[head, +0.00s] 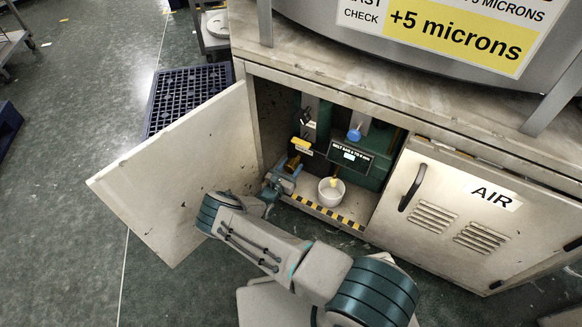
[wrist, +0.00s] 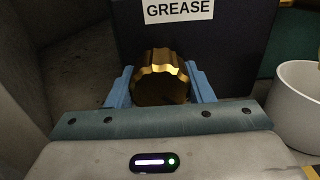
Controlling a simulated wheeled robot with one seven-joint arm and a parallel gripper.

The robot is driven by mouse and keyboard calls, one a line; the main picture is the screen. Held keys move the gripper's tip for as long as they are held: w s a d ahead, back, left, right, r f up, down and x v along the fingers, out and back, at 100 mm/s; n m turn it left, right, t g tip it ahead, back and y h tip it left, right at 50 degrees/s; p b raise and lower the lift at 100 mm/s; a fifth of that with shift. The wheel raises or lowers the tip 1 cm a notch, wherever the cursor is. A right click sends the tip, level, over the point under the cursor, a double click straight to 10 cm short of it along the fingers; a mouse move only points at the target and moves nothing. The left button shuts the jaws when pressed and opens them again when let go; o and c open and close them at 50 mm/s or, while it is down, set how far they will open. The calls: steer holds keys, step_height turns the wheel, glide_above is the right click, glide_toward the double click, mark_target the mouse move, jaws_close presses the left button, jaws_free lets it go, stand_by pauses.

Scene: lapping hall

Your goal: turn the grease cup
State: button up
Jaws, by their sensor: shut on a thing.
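The grease cup is a brass, scalloped cap (wrist: 162,78) in the middle of the wrist view, in front of a dark block with a white GREASE label (wrist: 181,9). My gripper (wrist: 161,88) has one blue finger on each side of the cap and is shut on it. In the head view the brass cup (head: 293,163) shows small inside the open cabinet at its left, with my gripper (head: 283,177) at it. The cup's lower part is hidden behind my gripper body in the wrist view.
The open cabinet door (head: 180,170) stands left of my arm. A white bucket (head: 331,191) stands on the cabinet floor to the right, behind a yellow-black striped edge (head: 322,211). A closed AIR door (head: 470,215) is at right. A blue knob (head: 354,134) sits above the bucket.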

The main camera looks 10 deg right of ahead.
steer(key=o, duration=1)
steer(key=shift+c, duration=0.2)
steer(key=p+v, duration=0.4)
steer(key=v, duration=1)
steer(key=shift+d, duration=0.1)
